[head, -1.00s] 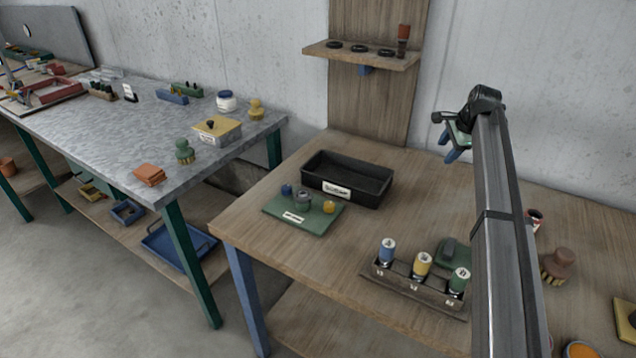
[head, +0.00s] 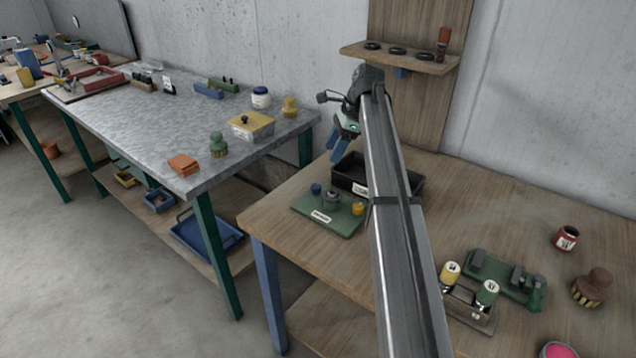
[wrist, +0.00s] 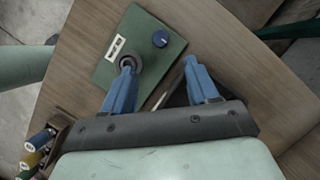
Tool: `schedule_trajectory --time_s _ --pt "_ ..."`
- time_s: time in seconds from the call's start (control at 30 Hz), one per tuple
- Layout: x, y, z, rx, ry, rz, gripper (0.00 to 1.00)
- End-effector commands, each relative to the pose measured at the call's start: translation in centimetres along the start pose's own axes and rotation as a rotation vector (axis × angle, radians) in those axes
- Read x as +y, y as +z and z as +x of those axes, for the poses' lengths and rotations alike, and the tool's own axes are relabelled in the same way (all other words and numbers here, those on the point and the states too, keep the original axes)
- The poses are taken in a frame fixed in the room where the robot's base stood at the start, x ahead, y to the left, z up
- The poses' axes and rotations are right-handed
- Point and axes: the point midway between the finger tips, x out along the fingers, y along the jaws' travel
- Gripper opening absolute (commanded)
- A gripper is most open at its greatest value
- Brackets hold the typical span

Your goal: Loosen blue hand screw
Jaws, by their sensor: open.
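The blue hand screw (head: 316,188) is a small round knob standing on the left part of a green plate (head: 312,216) on the wooden bench. In the wrist view the blue hand screw (wrist: 160,39) and the green plate (wrist: 107,74) lie below my gripper. My gripper (head: 338,152) is open, with two blue fingers spread apart and nothing between them; the knob shows beyond the fingertips in the wrist view (wrist: 158,62). A grey round fitting (head: 331,198) and a yellow knob (head: 358,209) also stand on the plate. In the wrist view the left finger partly covers the grey fitting, and the yellow knob is hidden.
A black bin (head: 413,185) stands behind the plate, partly behind my arm. A rack (head: 467,314) with capped bottles stands at the front. A green fixture (head: 500,277), a red can (head: 567,238) and a brush (head: 592,289) are on the right. A shelf (head: 398,57) hangs above.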

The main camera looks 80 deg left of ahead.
Motion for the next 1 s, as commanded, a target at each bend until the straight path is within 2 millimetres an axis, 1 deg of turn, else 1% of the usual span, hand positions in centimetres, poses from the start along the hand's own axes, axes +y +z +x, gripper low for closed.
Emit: schedule_trajectory --time_s 0.4,0.6,0.8,1.0 --pt "0.1 -0.1 7.1 0.000 0.000 -0.001 0.59" --pt "0.1 -0.1 10.1 0.001 -0.001 0.000 0.59" --pt "0.0 -0.1 12.0 0.001 -0.002 0.000 0.59" --pt "0.0 -0.1 12.7 0.001 -0.002 0.000 0.59"
